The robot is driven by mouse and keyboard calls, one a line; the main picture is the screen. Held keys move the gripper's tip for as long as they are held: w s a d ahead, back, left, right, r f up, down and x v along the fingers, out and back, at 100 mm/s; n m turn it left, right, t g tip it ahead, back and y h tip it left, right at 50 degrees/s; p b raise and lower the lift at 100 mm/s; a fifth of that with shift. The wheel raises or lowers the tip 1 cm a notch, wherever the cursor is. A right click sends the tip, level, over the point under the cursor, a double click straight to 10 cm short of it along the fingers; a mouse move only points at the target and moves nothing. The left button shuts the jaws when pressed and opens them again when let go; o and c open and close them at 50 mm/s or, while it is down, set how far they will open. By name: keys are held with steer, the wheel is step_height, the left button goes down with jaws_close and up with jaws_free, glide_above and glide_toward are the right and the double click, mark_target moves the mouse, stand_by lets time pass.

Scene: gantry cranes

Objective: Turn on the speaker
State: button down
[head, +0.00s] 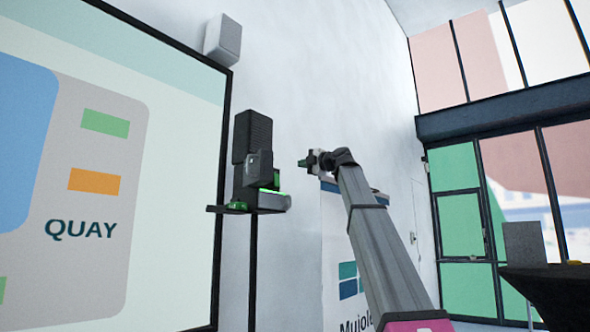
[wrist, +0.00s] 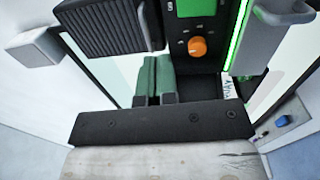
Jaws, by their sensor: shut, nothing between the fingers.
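A dark speaker-like unit (head: 252,137) with a ribbed front stands on a small shelf on a thin post, left of centre in the head view. In the wrist view its ribbed box (wrist: 108,24) is at the upper left, and an orange knob (wrist: 198,46) sits on a dark panel below a green display (wrist: 195,8). My gripper (head: 303,162) is right of the unit in the head view, with a visible gap between them. Its green fingers (wrist: 157,76) are together and empty in the wrist view, left of and below the knob in the picture.
The shelf (head: 222,210) also carries a grey part (head: 265,202) with a green light. A big screen (head: 110,130) is at the left. A pale box (head: 223,40) hangs on the wall above. A dark table (head: 550,285) stands at the far right.

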steer(key=shift+s+d+r, duration=0.2)
steer(key=shift+s+d, duration=0.45)
steer(key=shift+d, duration=0.15)
steer(key=shift+f, duration=0.1)
